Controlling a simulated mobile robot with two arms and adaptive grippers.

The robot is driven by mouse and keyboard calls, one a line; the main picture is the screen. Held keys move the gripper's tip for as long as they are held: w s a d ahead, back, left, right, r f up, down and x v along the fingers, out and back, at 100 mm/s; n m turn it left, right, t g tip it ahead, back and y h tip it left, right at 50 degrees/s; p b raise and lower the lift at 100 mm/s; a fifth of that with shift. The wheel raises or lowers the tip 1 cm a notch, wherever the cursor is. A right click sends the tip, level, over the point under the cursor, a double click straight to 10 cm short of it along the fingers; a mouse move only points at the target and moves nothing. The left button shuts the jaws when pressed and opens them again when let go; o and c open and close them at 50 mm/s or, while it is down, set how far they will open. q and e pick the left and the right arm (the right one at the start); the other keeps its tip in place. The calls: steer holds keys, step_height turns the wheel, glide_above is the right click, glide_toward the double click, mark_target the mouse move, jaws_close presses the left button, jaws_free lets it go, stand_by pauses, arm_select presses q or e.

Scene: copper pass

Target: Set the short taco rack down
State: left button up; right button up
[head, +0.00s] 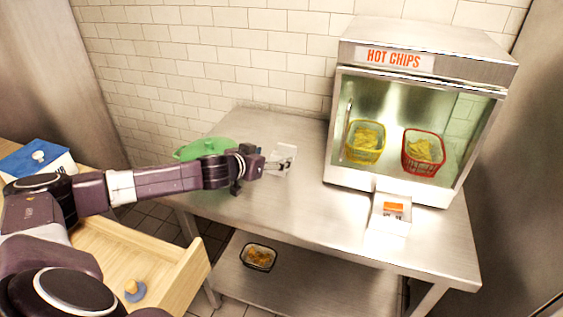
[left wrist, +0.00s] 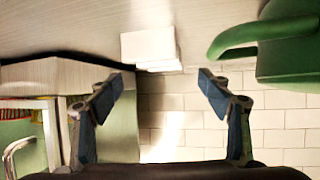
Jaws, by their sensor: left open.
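A small pale piece that looks like the short taco rack (head: 284,156) stands on the steel counter, just beyond my left gripper (head: 272,166). In the left wrist view the rack (left wrist: 150,46) is a plain white block on the counter, ahead of the fingertips and apart from them. My left gripper (left wrist: 160,92) is open, with nothing between its two fingers. In the head view the gripper partly covers the rack's lower left side. My right gripper is not in view.
A green lidded vessel (head: 204,147) stands close to the left of my gripper; its handle (left wrist: 235,52) shows in the wrist view. A hot chips cabinet (head: 418,57) and a white box (head: 390,214) stand right. The counter (head: 290,210) between is clear.

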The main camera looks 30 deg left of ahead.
mark_target(281, 154)
arm_select(q)
steer(key=shift+p+x, duration=0.7)
steer(key=shift+x, duration=1.95)
steer(key=shift+w+f, duration=0.45)
steer(key=shift+w, duration=0.1)
steer(key=shift+c, duration=0.7)
steer(key=c, duration=1.4)
steer(key=shift+r, duration=0.1)
